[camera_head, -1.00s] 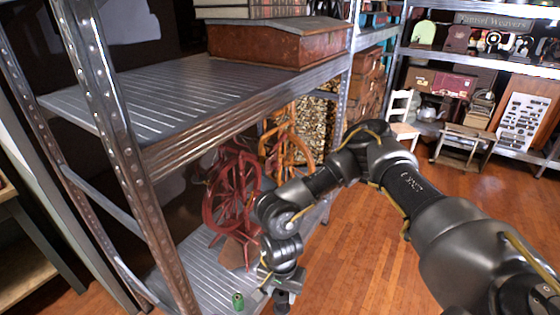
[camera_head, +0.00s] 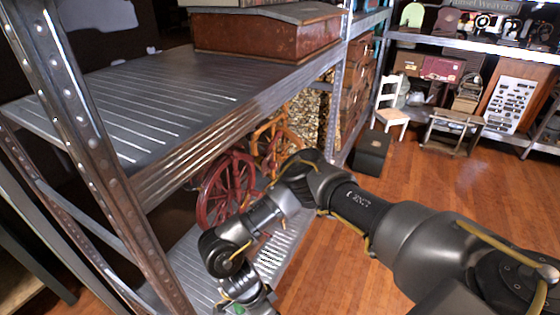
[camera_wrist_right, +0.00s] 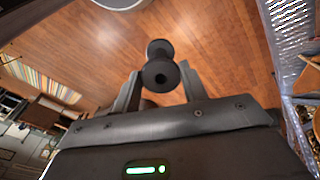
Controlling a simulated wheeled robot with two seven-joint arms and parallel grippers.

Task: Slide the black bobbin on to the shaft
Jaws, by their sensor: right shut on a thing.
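The black bobbin (camera_wrist_right: 158,60) is between the fingers of my right gripper (camera_wrist_right: 158,74) in the right wrist view. The gripper is shut on it, and the bobbin's end with a dark centre hole faces the camera. In the head view my right arm reaches down to the lower shelf's front, and the fingertips and bobbin are out of sight there. A red spinning wheel (camera_head: 226,188) stands on the lower shelf, with an orange wooden one (camera_head: 272,142) behind it. I cannot make out the shaft. My left gripper is not in view.
The metal upper shelf (camera_head: 110,105) overhangs the spinning wheels, with an upright post (camera_head: 90,130) at left. A dark box (camera_head: 371,153) and a white chair (camera_head: 389,108) stand beyond. The wooden floor (camera_head: 420,195) at right is clear.

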